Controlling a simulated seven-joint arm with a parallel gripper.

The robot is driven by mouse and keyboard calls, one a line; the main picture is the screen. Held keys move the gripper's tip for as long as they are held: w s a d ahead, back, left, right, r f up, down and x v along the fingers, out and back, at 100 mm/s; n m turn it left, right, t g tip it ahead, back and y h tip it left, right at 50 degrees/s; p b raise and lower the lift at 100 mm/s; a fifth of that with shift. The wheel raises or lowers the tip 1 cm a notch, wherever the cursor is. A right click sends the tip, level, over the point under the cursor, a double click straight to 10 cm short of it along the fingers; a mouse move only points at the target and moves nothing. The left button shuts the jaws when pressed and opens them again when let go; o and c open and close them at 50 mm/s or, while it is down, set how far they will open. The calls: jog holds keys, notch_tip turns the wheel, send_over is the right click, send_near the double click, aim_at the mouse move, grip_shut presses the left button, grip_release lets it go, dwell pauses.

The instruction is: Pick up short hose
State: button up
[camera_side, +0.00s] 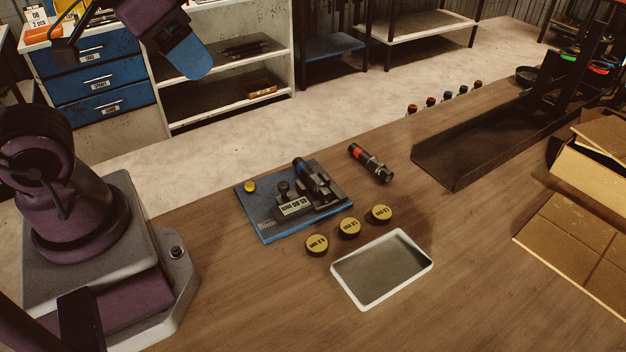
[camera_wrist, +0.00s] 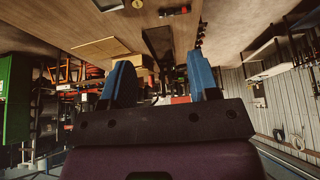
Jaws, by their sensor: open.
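A short black hose piece (camera_side: 371,163) with a red band lies on the wooden table, right of a blue fixture plate (camera_side: 268,229). It seems to show at the top edge of the wrist view (camera_wrist: 175,10). A second black cylindrical piece (camera_side: 311,179) sits on the fixture; I cannot tell whether it is a hose. My gripper (camera_side: 190,61) is high at the upper left of the side view, far from the table, with one blue finger showing. In the wrist view both blue fingers of my gripper (camera_wrist: 162,82) stand apart with nothing between them.
Several yellow discs (camera_side: 349,227) lie in front of the fixture. A white-rimmed tray (camera_side: 340,283) is nearby. A dark long trough (camera_side: 455,165) and cardboard boxes (camera_side: 590,170) stand to the right. Small coloured-top items (camera_side: 445,96) line the table's back edge. The front table area is clear.

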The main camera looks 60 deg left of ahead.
jog(key=n+g, duration=0.6)
jog(key=n, duration=1.1)
send_over(305, 167)
jog(key=f, duration=2.8)
jog(key=shift+w+a, duration=0.25)
jog(key=shift+a, duration=0.05)
jog(key=shift+s+d+f, duration=0.15)
jog(key=shift+d+f, duration=0.05)
jog(key=shift+f, duration=1.2)
jog(key=shift+s+d+f, duration=0.1)
jog(key=shift+d+f, duration=0.1)
jog(key=shift+f, duration=1.15)
